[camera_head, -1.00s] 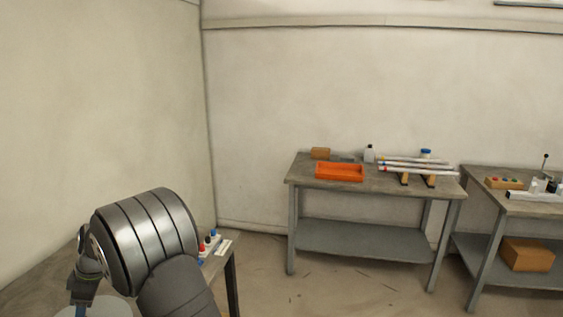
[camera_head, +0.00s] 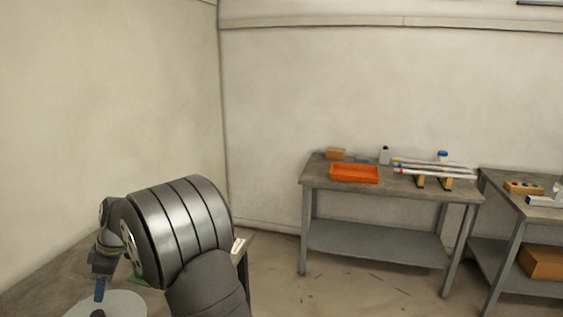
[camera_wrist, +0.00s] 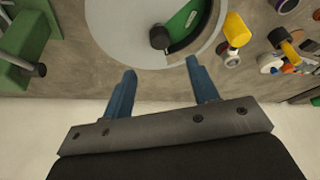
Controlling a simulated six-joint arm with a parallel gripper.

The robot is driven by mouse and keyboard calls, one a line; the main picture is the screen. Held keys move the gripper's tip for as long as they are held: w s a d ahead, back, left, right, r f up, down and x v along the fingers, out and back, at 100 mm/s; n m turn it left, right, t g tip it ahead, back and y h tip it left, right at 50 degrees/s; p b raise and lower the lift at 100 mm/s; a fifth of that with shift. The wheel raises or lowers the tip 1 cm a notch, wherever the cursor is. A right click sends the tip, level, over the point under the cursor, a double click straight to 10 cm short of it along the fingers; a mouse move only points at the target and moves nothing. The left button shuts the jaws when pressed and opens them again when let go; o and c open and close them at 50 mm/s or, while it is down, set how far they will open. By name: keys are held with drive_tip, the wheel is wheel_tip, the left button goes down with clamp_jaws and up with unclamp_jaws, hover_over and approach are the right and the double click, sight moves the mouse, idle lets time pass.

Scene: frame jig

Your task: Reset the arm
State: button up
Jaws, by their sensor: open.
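My gripper (camera_wrist: 161,67) is open, with its two blue fingers spread apart and nothing between them. It also shows in the head view (camera_head: 100,290) at the lower left, pointing down above the near bench. In the wrist view a pale round disc (camera_wrist: 120,35) lies beyond the fingertips. A green piece (camera_wrist: 183,22) and a dark knob (camera_wrist: 159,38) are on the disc. I cannot tell how high the fingers are above the bench.
In the wrist view a green fixture (camera_wrist: 24,42) stands at the left, and a yellow-capped part (camera_wrist: 236,30) with several small parts lies at the right. Across the room, a bench (camera_head: 315,172) holds an orange tray (camera_head: 354,174) and rods. Open floor lies between.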

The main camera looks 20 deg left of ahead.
sight(98, 313)
drive_tip(key=x, duration=1)
drive_tip(key=shift+s+a+f, duration=0.1)
drive_tip(key=shift+a+f, duration=0.05)
drive_tip(key=shift+f, duration=0.05)
drive_tip(key=shift+r+m, duration=0.15)
drive_tip(key=shift+m, duration=0.55)
drive_tip(key=m+t, duration=0.1)
drive_tip(key=m, duration=0.1)
drive_tip(key=m+t, duration=0.1)
drive_tip(key=m, duration=0.1)
drive_tip(key=shift+s+y, duration=0.2)
drive_tip(key=shift+y, duration=0.1)
drive_tip(key=shift+s+m+t, duration=0.1)
drive_tip(key=shift+m+t, duration=0.55)
drive_tip(key=shift+m, duration=1)
drive_tip(key=shift+s+m+t, duration=0.1)
drive_tip(key=shift+m+t, duration=0.55)
drive_tip(key=shift+m, duration=1)
drive_tip(key=shift+v, duration=0.9)
